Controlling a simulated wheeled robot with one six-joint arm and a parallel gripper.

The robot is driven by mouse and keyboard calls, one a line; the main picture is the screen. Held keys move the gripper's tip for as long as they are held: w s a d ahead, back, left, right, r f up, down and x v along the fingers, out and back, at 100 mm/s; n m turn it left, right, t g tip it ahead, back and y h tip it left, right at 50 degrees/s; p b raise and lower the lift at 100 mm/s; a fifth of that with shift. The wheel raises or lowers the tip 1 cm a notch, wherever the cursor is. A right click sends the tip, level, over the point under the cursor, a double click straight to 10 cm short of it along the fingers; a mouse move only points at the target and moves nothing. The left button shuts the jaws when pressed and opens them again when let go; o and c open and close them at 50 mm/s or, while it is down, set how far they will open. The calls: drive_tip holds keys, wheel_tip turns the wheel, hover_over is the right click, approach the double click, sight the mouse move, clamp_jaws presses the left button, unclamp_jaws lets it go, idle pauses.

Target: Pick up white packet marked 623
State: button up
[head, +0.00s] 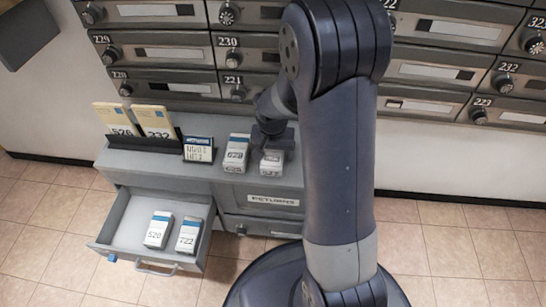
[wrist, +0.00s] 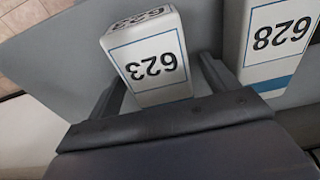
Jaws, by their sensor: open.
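The white packet marked 623 (wrist: 152,62) stands between the fingers of my gripper (wrist: 160,82) in the wrist view, its marking upside down. The fingers are open on either side of it; I cannot tell whether either touches it. In the head view my gripper (head: 272,138) is over a white packet (head: 271,163) on the grey cabinet top, which appears to be this one; its number is too small to read surely. A white packet marked 628 (wrist: 277,45) stands close beside the right finger in the wrist view.
Another white packet (head: 236,153) stands just left of my gripper. A small sign (head: 198,150) and a rack with two yellowish cards (head: 137,120) stand farther left. Below is an open drawer (head: 125,240) with packets 520 (head: 159,230) and 722 (head: 188,236). Mailboxes (head: 160,55) line the wall behind.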

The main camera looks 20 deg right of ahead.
drive_tip(key=shift+c, duration=0.3)
drive_tip(key=c, duration=1.1)
drive_tip(key=shift+r, duration=0.2)
